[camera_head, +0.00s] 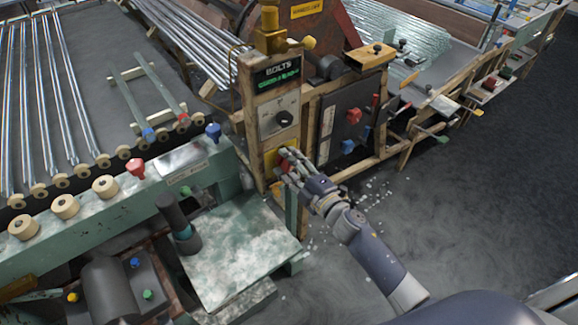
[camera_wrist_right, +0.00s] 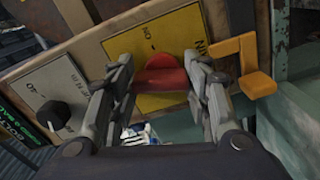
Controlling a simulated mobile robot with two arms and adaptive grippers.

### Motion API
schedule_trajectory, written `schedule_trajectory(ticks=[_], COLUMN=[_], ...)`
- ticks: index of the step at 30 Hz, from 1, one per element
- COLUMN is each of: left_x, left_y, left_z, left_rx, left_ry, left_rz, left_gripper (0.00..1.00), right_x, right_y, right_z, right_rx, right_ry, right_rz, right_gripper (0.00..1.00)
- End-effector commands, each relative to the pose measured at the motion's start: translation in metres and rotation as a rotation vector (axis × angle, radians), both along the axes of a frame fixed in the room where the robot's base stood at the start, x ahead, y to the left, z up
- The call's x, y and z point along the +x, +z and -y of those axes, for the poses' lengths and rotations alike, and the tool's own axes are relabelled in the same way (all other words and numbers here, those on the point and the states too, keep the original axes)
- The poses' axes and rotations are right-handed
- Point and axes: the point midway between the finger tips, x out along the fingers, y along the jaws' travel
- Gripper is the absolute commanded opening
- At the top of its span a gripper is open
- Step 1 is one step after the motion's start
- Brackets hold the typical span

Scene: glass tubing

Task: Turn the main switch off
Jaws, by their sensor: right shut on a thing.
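The main switch is a red rotary knob (camera_wrist_right: 165,76) on a yellow plate (camera_wrist_right: 168,38) with small lettering, in the wrist view. In the head view my right gripper (camera_head: 284,167) reaches the post from the lower right. I cannot tell for sure which label the knob points to. My left gripper is not in view.
A black knob (camera_head: 284,118) on a grey plate sits above, under a green-lit BOLTS display (camera_head: 278,75). A yellow bracket (camera_wrist_right: 254,68) stands close beside my fingers. A dark panel (camera_head: 345,120) with red and blue knobs is to the right. Grey floor (camera_head: 450,220) there is open.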

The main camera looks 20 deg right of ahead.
Motion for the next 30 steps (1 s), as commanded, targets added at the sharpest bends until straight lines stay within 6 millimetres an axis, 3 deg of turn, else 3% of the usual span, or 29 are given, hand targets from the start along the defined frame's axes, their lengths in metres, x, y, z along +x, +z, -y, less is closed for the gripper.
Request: schedule_trajectory(ticks=[13,30], left_x=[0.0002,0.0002], left_y=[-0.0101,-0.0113], left_z=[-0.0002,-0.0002], left_rx=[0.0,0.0], left_ry=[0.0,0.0], left_rz=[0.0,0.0], left_gripper=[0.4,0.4], right_x=[-0.0004,-0.0006], right_y=[-0.001,-0.0006], right_z=[-0.0011,-0.0016], right_rx=[-0.25,-0.302], right_ry=[0.001,0.001], right_rz=[0.09,0.109], right_gripper=[0.21,0.21])
